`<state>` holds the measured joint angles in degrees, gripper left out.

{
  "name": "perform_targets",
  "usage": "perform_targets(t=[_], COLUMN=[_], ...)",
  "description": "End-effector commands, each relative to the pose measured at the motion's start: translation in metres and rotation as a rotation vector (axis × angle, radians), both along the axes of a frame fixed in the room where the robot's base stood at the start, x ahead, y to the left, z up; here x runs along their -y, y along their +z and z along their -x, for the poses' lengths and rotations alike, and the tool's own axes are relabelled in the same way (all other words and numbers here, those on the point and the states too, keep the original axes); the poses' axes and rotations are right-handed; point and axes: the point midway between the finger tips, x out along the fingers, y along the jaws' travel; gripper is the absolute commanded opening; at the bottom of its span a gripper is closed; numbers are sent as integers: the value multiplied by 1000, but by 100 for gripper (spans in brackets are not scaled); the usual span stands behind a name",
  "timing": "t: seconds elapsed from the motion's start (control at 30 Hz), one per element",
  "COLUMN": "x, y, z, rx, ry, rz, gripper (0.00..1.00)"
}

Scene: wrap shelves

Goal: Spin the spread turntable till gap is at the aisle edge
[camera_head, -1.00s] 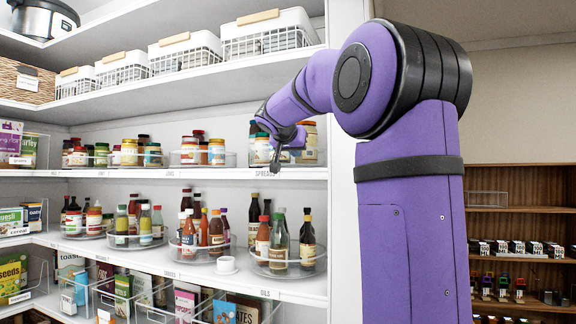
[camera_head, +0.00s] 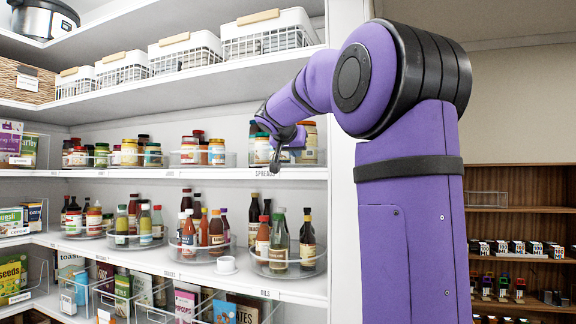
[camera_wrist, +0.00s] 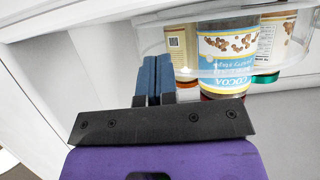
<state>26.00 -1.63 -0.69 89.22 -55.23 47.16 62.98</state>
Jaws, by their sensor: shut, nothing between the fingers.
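The spread turntable (camera_head: 318,158) stands at the right end of the jar shelf, above the SPREADS label, with a clear wall and several jars on it. A cocoa jar (camera_wrist: 228,62) stands just right of the fingers, upside down in this view. My wrist hides part of the turntable in the head view, and I cannot make out the gap.
Another jar turntable (camera_head: 203,157) stands to the left on the same shelf. White baskets (camera_head: 268,36) stand above. A white upright panel (camera_head: 341,200) is close on the right.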

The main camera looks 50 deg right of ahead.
Motion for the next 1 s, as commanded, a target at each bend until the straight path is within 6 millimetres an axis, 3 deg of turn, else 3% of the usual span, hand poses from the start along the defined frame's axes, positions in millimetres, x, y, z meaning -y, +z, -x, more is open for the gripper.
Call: perform_targets(t=[1.0], x=[9], y=[0], z=[-15], rx=[0], ry=[0], rz=[0], gripper=[0])
